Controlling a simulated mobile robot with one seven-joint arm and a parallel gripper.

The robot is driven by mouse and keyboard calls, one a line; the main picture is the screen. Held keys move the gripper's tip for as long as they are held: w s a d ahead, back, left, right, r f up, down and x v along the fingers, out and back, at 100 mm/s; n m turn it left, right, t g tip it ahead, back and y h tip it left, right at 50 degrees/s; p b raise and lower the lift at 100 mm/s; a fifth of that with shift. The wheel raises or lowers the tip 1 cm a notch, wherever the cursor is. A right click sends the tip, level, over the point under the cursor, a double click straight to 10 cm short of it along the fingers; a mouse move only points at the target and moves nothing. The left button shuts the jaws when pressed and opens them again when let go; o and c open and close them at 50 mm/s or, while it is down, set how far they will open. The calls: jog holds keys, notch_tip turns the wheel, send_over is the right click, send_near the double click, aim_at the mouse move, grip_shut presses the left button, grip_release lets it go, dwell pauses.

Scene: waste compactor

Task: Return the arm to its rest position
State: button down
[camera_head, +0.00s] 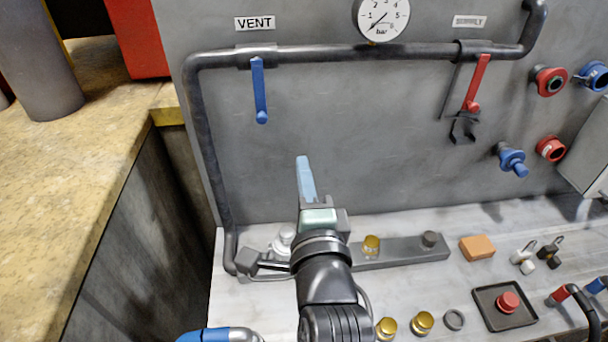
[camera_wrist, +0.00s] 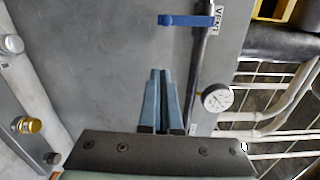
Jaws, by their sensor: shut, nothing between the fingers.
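My gripper (camera_head: 304,172) is in front of the grey panel, above the white bench, with its blue fingers pointing toward the panel. In the wrist view the two fingers (camera_wrist: 159,75) lie together, with nothing between them. The fingertips are apart from the blue VENT lever (camera_head: 259,90), which hangs down from the pipe above and left of them. The VENT lever also shows in the wrist view (camera_wrist: 187,20), beyond the fingertips. My arm covers part of the bench below the gripper.
A pressure gauge (camera_head: 382,17) and a red lever (camera_head: 477,84) are on the panel. The bench holds a grey bar (camera_head: 405,251) with brass and grey knobs, an orange block (camera_head: 477,248) and a black tray (camera_head: 489,293) with a red button. A stone-topped counter (camera_head: 75,170) stands left.

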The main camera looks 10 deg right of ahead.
dwell(0.4)
jog(key=s+a+r+n+t, duration=0.1)
jog(key=s+r+n+t, duration=0.3)
jog(key=r, duration=0.7)
jog(key=a+r+n+t, duration=0.1)
jog(key=a+r+n, duration=0.1)
jog(key=r+n, duration=0.65)
jog(key=s+r+n+t, duration=0.2)
jog(key=s+r+n, duration=0.1)
jog(key=r, duration=0.5)
jog(key=s+a+r+n+t, duration=0.1)
jog(key=s+r+n+t, duration=0.1)
jog(key=s+r, duration=0.4)
notch_tip(320, 180, up, 2)
jog(key=shift+a+r+n, duration=0.15)
jog(key=shift+a+n, duration=0.05)
jog(key=shift+n, duration=0.35)
